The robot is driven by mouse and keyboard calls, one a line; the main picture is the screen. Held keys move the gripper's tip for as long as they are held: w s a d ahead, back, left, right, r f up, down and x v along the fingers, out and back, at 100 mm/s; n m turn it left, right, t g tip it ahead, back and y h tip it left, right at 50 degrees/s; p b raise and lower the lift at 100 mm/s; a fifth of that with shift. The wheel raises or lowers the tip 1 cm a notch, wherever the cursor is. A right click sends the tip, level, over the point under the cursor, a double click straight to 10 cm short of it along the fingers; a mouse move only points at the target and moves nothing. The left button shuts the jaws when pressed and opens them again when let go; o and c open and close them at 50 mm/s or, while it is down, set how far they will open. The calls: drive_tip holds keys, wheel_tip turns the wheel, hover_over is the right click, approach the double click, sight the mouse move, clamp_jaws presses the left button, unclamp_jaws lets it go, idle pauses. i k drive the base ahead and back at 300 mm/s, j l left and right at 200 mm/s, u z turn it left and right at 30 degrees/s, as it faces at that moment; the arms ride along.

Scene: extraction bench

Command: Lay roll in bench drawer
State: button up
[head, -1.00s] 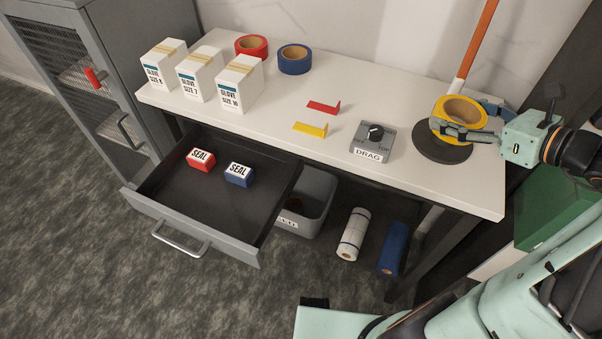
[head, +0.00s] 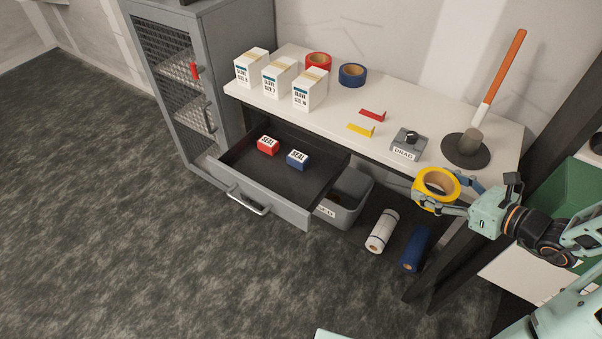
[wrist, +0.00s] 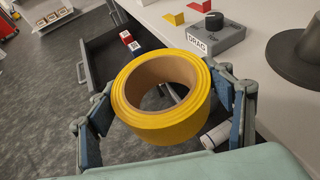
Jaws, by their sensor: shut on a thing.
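My gripper (head: 437,190) is shut on a yellow tape roll (head: 422,201), with a finger on either side of it. The roll is held in the air off the front right of the bench; in the wrist view the yellow tape roll (wrist: 160,128) fills the middle, its brown core tilted open towards the camera. The bench drawer (head: 265,207) is pulled open, left of and away from my gripper. In it lie a red SEAL box (head: 268,145) and a blue SEAL box (head: 297,160), towards the back, with bare floor in front of them.
On the bench (head: 400,95) stand glove boxes (head: 310,90), a red roll (head: 318,62), a blue roll (head: 352,75), a DRAG box (head: 407,145) and a stand with an orange-topped post (head: 466,150). Under it are a grey bin (head: 345,198), a white roll (head: 382,232) and a blue roll (head: 415,249).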

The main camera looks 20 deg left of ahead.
sight(280, 186)
drive_tip(key=j, duration=0.35)
drive_tip(key=i+j+z, duration=0.2)
drive_tip(key=j, duration=0.9)
drive_tip(key=k+j+z, duration=0.1)
drive_tip(key=j+z, duration=0.15)
drive_tip(key=j, duration=0.85)
drive_tip(key=k+j+z, duration=0.2)
drive_tip(key=j, duration=0.9)
drive_tip(key=i+j, duration=0.05)
drive_tip(key=i, duration=0.05)
